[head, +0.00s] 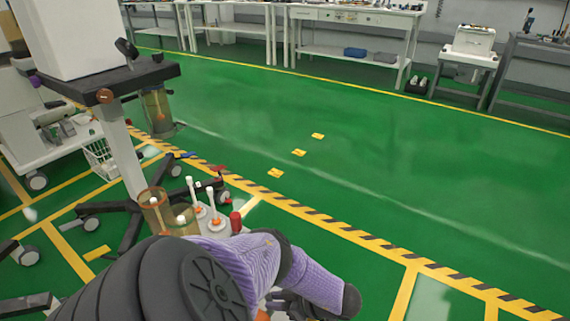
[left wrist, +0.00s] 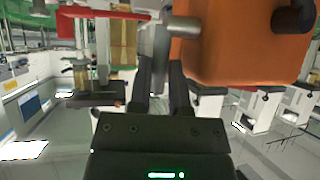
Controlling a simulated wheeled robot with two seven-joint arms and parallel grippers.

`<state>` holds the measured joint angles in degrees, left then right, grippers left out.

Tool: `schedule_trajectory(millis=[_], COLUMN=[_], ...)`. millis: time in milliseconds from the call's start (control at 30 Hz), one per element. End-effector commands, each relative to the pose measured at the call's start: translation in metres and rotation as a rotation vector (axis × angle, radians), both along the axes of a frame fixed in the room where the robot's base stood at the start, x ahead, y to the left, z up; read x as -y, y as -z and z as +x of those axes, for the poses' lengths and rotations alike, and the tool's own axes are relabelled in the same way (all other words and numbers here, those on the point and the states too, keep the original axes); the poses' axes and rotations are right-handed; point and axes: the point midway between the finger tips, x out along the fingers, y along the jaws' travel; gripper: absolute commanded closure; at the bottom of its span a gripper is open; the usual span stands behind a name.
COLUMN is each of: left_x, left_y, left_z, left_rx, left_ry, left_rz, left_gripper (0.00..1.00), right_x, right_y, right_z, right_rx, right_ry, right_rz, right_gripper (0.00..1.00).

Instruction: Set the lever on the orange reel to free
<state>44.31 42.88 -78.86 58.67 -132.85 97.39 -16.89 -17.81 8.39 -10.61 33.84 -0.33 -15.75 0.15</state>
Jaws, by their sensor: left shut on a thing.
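The orange reel (left wrist: 240,48) fills the upper right of the left wrist view, close to my left gripper (left wrist: 160,68). A grey cylindrical stub (left wrist: 183,28) sticks out of its left side, and a grey bar, which looks like the lever (left wrist: 158,48), runs down from there between my fingertips. My left gripper is shut on this bar. The lever's marked settings cannot be read. In the head view my left gripper (head: 286,303) is at the bottom edge, mostly hidden by my purple and black arm. My right gripper is not in view.
A dark knob (left wrist: 293,18) is at the reel's right. A red bar (left wrist: 100,13) crosses the wrist view's upper left. In the head view, a wheeled stand (head: 130,150) with amber canisters (head: 160,108) is at left. Green floor (head: 400,170) is open towards the back benches (head: 355,17).

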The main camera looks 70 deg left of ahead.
Motion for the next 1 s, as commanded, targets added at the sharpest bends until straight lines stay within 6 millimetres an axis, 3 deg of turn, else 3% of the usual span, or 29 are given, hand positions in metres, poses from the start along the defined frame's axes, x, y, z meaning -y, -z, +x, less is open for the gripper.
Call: schedule_trajectory(millis=[533, 567, 600, 867, 1000], left_x=[-0.002, -0.002, -0.001, -0.001, 0.010], left_y=[0.000, 0.000, 0.000, 0.000, -0.011], left_z=[-0.003, -0.003, -0.003, -0.002, 0.010], left_rx=[-0.011, -0.012, -0.012, -0.012, -0.006], left_ry=[0.001, 0.000, 0.000, 0.000, 0.001], left_rz=[0.020, 0.019, 0.019, 0.018, 0.015], left_gripper=[1.00, 0.73, 0.64, 0.62, 0.62], right_x=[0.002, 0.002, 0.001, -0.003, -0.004], right_y=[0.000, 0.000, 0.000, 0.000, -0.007], right_z=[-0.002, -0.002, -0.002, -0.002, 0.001], right_rx=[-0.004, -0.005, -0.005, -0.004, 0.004], right_ry=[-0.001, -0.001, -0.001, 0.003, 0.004], right_rz=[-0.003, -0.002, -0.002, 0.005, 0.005], right_gripper=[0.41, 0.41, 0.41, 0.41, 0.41])
